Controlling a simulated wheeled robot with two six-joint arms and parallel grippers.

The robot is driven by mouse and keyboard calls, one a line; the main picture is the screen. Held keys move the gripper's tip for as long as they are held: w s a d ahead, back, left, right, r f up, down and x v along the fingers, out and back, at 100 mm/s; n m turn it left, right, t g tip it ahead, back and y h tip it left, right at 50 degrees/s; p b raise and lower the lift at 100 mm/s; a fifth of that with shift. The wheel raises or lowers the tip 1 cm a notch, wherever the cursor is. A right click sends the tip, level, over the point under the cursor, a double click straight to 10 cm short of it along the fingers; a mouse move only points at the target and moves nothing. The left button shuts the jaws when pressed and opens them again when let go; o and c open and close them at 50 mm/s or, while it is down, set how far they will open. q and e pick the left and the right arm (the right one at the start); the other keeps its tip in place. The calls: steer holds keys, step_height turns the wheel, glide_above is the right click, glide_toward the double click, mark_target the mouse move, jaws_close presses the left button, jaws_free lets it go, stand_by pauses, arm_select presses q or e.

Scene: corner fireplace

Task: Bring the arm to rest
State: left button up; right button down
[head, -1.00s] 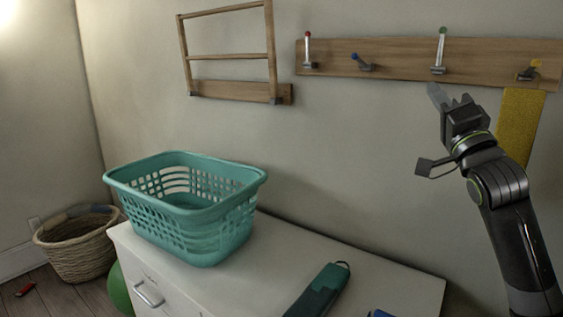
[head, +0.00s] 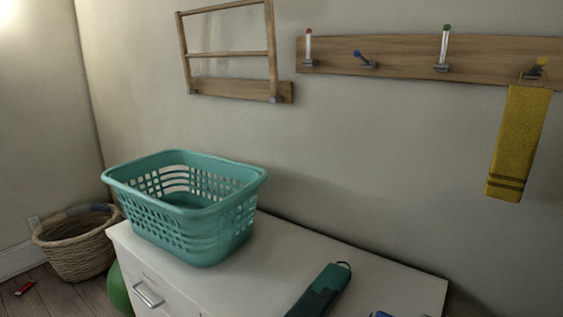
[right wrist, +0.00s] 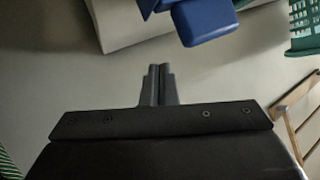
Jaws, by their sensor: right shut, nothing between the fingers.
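My right gripper (right wrist: 158,85) shows in the right wrist view, its two fingers together with nothing between them. It is out of the head view. My left gripper is in neither view. In the head view a yellow towel (head: 518,145) hangs from the rightmost hook (head: 535,72) of the wooden hook rail (head: 400,59) on the wall.
A teal laundry basket (head: 190,223) stands on the white cabinet (head: 370,270), with a dark green item (head: 322,290) at its front. A wicker basket (head: 78,250) is on the floor at left. A wooden rack (head: 230,90) is on the wall. A blue object (right wrist: 205,20) shows in the wrist view.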

steer(key=s+f+n+g, duration=0.2)
steer(key=s+f+g, duration=0.4)
steer(key=s, duration=0.8)
steer(key=s+f+n+g, duration=0.25)
steer(key=s+f, duration=0.65)
steer(key=s, duration=0.6)
step_height(320, 180, down, 22)
steer(key=d+g+p, duration=0.1)
steer(key=g, duration=0.1)
steer(key=s+a+f+g+p, duration=0.1)
steer(key=s+f, duration=1.3)
steer(key=f, duration=0.2)
steer(key=shift+s, duration=0.35)
